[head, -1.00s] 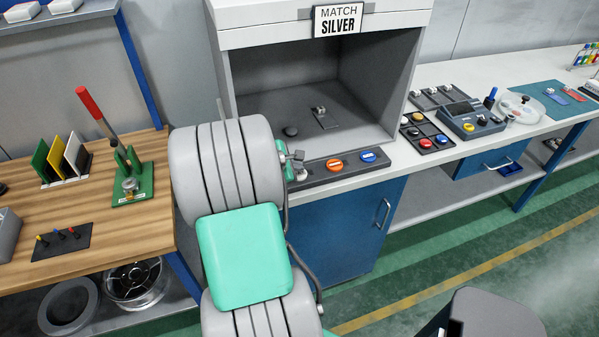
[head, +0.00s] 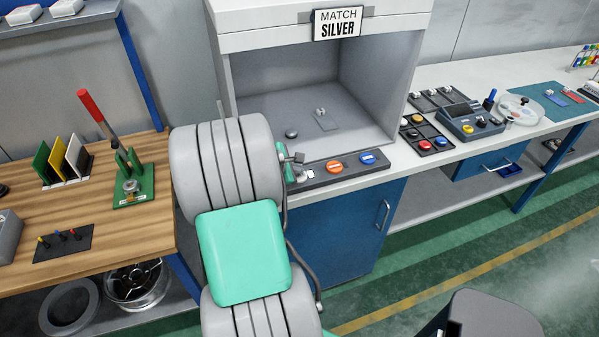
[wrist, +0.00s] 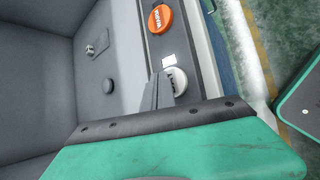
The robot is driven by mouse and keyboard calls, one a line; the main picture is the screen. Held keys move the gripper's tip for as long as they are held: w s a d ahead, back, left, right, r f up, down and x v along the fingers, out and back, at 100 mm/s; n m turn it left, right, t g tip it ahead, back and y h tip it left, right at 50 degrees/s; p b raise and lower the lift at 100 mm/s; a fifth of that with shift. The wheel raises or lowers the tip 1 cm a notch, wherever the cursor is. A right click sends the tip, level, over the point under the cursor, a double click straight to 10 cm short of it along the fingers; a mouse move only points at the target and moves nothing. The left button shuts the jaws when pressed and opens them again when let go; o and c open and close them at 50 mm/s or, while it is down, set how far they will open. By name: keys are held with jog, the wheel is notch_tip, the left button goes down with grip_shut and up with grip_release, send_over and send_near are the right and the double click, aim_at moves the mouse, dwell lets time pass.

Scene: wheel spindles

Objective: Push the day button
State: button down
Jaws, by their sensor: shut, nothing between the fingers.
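The control strip (head: 345,171) runs along the front of the booth. In the wrist view it carries a white round button (wrist: 194,86), whose lettering I cannot read clearly, and an orange button (wrist: 160,18). A blue button (head: 368,158) sits further right in the head view. My gripper (wrist: 166,80) is shut and empty, its fingertips right beside the white button and partly over it. I cannot tell whether they touch it. In the head view my gripper (head: 298,158) is mostly hidden behind my arm. A small white square (wrist: 168,57) lies between the white and orange buttons.
The booth (head: 322,95) has a MATCH SILVER sign (head: 338,23) on top. Inside are a dark round knob (head: 292,133) and a small plate (head: 326,121) with a silver piece. A wooden bench (head: 100,215) stands left. A white counter (head: 450,75) with button trays extends right.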

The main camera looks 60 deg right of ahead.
notch_tip(320, 180, up, 6)
jog(key=p, duration=0.5)
jog(key=shift+r, duration=0.1)
